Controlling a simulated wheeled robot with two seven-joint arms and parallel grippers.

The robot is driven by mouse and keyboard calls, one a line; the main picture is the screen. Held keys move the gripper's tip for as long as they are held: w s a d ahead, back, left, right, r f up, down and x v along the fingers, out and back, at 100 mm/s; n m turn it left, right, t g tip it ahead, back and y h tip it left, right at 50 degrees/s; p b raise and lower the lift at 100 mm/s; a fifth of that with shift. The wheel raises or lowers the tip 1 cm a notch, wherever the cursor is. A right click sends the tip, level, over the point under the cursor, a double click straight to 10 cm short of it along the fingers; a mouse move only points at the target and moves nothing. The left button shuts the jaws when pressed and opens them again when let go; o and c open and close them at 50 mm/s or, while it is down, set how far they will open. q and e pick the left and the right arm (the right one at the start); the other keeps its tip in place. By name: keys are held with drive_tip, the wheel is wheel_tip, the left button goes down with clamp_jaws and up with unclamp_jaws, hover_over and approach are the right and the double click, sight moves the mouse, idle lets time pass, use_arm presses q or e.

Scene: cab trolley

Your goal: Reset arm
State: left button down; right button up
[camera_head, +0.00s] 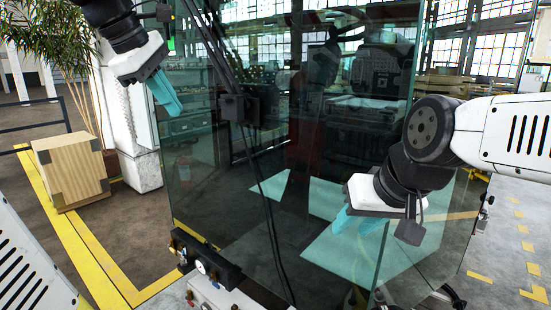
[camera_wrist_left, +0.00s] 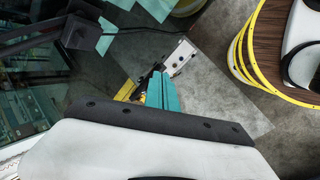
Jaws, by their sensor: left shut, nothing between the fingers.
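My left gripper (camera_head: 172,106) is at the upper left of the head view, in front of the left part of a tall glass cab (camera_head: 235,165). Its teal fingers lie together with nothing between them. They also show together in the left wrist view (camera_wrist_left: 160,90), over grey floor. My right gripper (camera_head: 357,222) is at the right of the head view, in front of the lower glass. Its teal fingers point down and left, partly hidden by the white gripper body. I cannot tell whether they are apart, and I see no object held.
A wooden crate (camera_head: 70,170) and a plant (camera_head: 58,35) stand at the left. A black pole with a box (camera_head: 238,108) and hanging cable is close to the left gripper. A low black block (camera_head: 205,262) is at the glass's base. A yellow-rimmed round thing (camera_wrist_left: 262,60) shows at the wrist view's right.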

use_arm(q)
drive_tip(key=s+d+f+m, duration=0.3)
drive_tip(key=s+f+m, duration=0.3)
drive_tip(key=f+m, duration=0.2)
drive_tip(key=s+d+f+m+t+y, duration=0.1)
drive_tip(key=s+d+f+m, duration=0.3)
drive_tip(key=s+f+m, duration=0.3)
wheel_tip(320, 180, down, 5)
drive_tip(key=shift+s+r+m, duration=0.15)
drive_tip(key=shift+s+m, duration=0.05)
drive_tip(key=shift+m, duration=0.5)
